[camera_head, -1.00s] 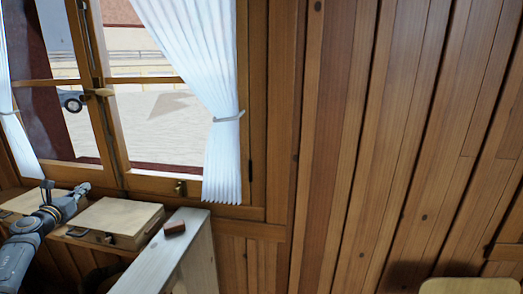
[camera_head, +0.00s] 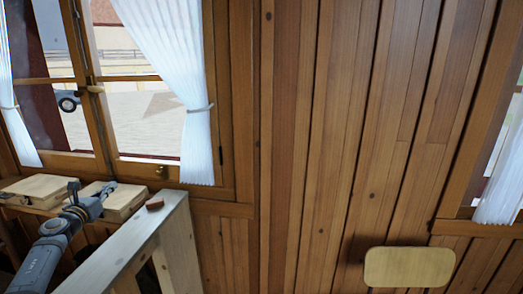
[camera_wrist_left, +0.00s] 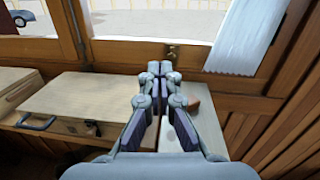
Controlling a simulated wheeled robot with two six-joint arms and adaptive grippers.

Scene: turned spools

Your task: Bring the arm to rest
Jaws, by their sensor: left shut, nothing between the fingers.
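My left gripper (camera_head: 96,190) is at the lower left of the head view, in front of the wooden cases under the window. In the left wrist view, my left gripper (camera_wrist_left: 160,71) points toward the window sill. Its fingertips are together with nothing between them. My right gripper is not in view.
Two wooden cases (camera_head: 124,203) lie below the curtained window. A pale wooden bench or rail (camera_head: 127,245) stands beside them, with a small reddish-brown block (camera_head: 155,203) on its end. A chair back (camera_head: 409,267) shows at the lower right against the plank wall (camera_head: 330,150).

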